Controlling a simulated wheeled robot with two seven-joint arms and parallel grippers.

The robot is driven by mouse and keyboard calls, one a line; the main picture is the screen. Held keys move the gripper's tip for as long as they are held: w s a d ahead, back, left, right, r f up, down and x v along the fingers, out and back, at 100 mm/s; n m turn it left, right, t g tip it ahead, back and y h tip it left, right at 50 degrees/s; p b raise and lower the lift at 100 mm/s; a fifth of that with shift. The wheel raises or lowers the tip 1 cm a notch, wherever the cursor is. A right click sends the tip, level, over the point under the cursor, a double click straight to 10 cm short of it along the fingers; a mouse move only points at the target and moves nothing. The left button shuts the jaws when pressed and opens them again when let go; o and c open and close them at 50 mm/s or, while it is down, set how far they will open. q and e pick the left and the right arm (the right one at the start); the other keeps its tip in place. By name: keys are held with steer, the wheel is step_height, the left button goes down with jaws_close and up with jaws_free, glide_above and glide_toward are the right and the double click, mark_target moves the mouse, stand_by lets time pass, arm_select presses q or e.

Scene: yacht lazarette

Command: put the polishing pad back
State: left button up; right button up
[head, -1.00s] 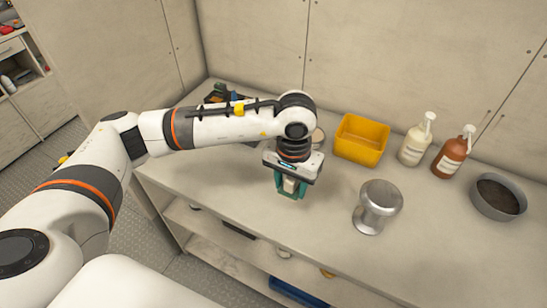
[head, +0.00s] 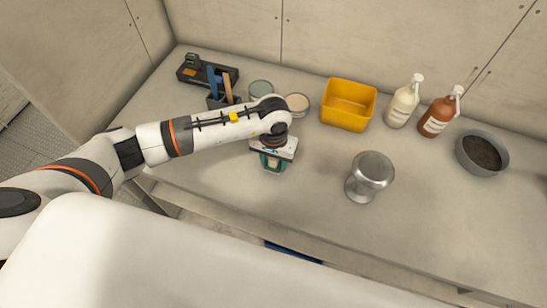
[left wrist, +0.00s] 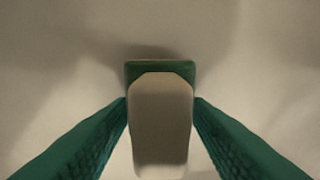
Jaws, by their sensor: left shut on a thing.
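My left gripper (head: 272,167) is shut on the polishing pad, over the left part of the bench top. In the left wrist view the polishing pad (left wrist: 160,118) shows as a pale beige block with a dark green layer at its far end, between the two green fingers. In the head view the fingers and wrist mostly hide the pad. A soft shadow lies beside it in the wrist view; I cannot tell whether it touches the bench. My right gripper is not in view.
On the bench (head: 300,225) stand a yellow bin (head: 348,105), a metal cup (head: 370,178), a cream bottle (head: 404,103), a brown bottle (head: 440,113) and a grey bowl (head: 482,154). Two round tins, a caddy with tools and a black case (head: 200,72) are at the back left.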

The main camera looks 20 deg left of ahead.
arm_select(q)
steer(key=shift+f, duration=0.5)
steer(key=o, duration=1)
steer(key=shift+c, duration=0.2)
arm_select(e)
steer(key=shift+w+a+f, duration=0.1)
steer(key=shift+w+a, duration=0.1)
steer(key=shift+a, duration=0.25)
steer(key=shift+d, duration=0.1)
arm_select(q)
steer(key=shift+r, duration=0.3)
step_height(320, 180, up, 10)
steer(key=b, duration=0.3)
steer(key=shift+r+b, duration=0.15)
steer(key=shift+b, duration=0.25)
steer(key=shift+r, duration=0.7)
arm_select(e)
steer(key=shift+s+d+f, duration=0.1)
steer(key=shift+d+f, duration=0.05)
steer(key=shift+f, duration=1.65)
